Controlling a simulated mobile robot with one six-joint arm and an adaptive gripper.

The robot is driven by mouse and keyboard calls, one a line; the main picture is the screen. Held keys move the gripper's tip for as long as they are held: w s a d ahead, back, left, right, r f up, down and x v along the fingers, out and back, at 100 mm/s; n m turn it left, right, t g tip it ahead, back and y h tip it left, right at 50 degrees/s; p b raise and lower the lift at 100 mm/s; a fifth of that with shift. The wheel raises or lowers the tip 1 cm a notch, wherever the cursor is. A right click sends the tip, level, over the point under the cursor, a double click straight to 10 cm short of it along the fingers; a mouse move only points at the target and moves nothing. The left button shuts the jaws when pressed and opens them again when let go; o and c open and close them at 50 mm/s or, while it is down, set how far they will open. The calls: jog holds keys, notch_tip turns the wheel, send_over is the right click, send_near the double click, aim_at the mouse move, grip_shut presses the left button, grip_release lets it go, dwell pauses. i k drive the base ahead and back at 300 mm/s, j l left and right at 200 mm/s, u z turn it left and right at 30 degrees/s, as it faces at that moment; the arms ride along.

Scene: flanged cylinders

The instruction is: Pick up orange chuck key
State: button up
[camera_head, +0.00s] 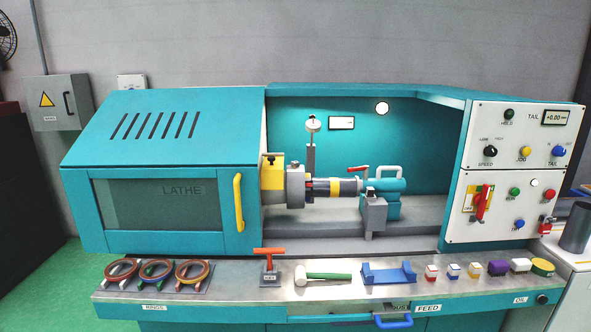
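The orange chuck key (269,254) stands upright on the shelf in front of the lathe, left of the middle of the view. It is T-shaped, with an orange crossbar on top and a stem going down. Its foot is at a small dark base plate with a label (269,277). Nothing is touching its crossbar. My gripper does not show in this view.
The grey shelf (225,283) carries several coloured rings (155,268) left of the key, and a green mallet (323,276) close to its right. Further right are a blue cradle (389,273) and small coloured blocks (475,270). The teal lathe (160,130) rises behind.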

aim_at(268, 252)
jog(key=i+j+u, duration=0.1)
jog(key=i+j, duration=0.3)
jog(key=i+j+u, duration=0.15)
jog(key=i+j, duration=0.15)
jog(key=i, duration=0.2)
jog(key=i+j+u, duration=0.1)
jog(key=i+j, duration=0.2)
jog(key=i, duration=0.2)
jog(key=i+j+u, duration=0.1)
jog(key=i+j, duration=0.15)
jog(key=i, duration=0.25)
